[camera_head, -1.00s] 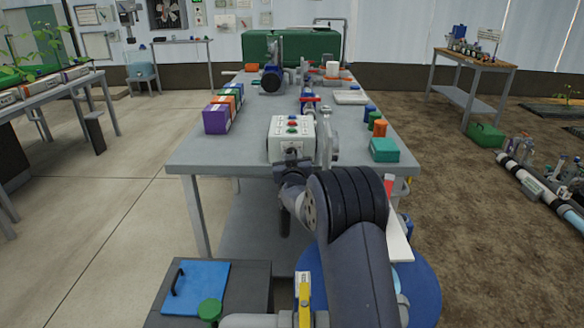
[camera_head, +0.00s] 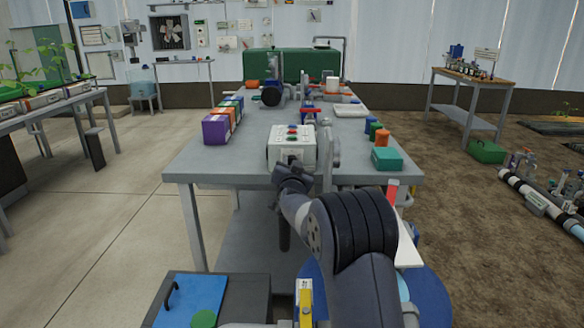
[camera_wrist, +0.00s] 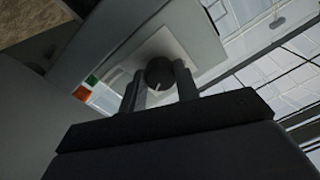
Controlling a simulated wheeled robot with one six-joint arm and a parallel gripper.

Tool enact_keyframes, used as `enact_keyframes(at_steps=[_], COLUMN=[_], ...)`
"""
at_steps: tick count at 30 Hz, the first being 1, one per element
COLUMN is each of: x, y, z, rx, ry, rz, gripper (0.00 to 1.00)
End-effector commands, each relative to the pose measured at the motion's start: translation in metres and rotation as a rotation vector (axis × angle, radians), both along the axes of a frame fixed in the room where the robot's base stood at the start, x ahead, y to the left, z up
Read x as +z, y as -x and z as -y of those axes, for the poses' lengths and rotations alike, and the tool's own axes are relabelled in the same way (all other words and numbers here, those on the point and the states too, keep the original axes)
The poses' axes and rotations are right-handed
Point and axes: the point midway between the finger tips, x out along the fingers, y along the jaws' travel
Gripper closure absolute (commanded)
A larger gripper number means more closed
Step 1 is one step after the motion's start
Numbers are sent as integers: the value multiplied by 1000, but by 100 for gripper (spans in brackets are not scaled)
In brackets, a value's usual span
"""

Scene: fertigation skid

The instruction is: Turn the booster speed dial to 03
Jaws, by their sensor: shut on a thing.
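The booster speed dial (camera_wrist: 160,74) is a dark round knob with a pale pointer line, set on a light plate on the front of the white control box (camera_head: 304,148). In the wrist view my gripper (camera_wrist: 161,84) has one finger on each side of the dial and is shut on it. In the head view my gripper (camera_head: 291,166) is at the box's front face, and my arm hides the dial. The pointer line shows in the wrist view, but I cannot read any numbers around it.
The box stands at the near edge of the grey table (camera_head: 200,165). A grey upright fitting (camera_head: 332,150) stands just right of it. A teal box (camera_head: 387,158) lies farther right, and purple and other coloured boxes (camera_head: 216,129) stand at the left.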

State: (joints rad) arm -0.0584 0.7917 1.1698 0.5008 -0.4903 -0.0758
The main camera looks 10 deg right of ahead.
Motion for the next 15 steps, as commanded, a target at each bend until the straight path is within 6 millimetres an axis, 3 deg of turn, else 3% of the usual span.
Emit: enact_keyframes(at_steps=[10, 11, 15], x=[1, 1, 1], y=[0, 0, 0], z=[0, 0, 0], rx=[0, 0, -1], ry=[-6, -6, -5], rz=[3, 3, 3], gripper=[93, 69, 58])
